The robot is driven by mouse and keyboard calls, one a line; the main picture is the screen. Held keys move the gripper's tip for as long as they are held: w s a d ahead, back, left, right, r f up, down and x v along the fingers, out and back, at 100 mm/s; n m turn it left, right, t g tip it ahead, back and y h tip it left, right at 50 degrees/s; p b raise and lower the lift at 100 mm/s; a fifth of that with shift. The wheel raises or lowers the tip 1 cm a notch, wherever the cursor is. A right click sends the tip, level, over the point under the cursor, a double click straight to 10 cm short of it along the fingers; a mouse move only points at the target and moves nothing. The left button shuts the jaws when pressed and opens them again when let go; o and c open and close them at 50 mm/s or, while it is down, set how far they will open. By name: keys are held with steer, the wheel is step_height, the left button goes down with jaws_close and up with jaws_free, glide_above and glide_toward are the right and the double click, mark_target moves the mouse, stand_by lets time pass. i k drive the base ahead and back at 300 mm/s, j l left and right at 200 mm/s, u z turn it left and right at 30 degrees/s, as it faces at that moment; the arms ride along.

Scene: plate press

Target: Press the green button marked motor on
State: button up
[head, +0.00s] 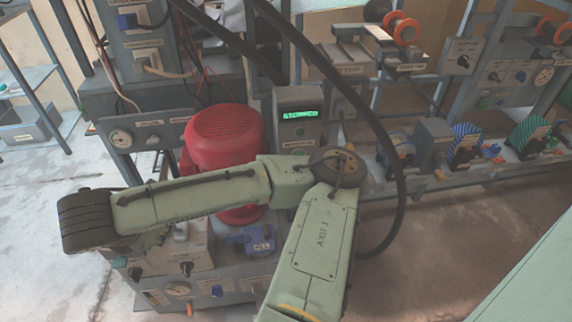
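A dark control box (299,120) with a lit green display (299,115) stands right of a red motor-like housing (224,140). Below the display is a small round button (299,132), with label strips too small to read for certain. I cannot tell its colour clearly or whether it is the one marked motor on. My grey-green arm crosses in front, hiding the lower part of the box. It bends at a joint just below the box and runs left to a black ribbed end. I cannot make out my gripper's fingers.
Thick black hoses (383,130) loop down beside the box. A bench with valves (436,140) and blue-striped and green-striped parts stands at right. Floor is open at left and lower right.

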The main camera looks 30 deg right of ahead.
mark_target(299, 151)
steer(key=z, duration=0.9)
steer(key=l+u, duration=0.15)
steer(key=l, duration=0.2)
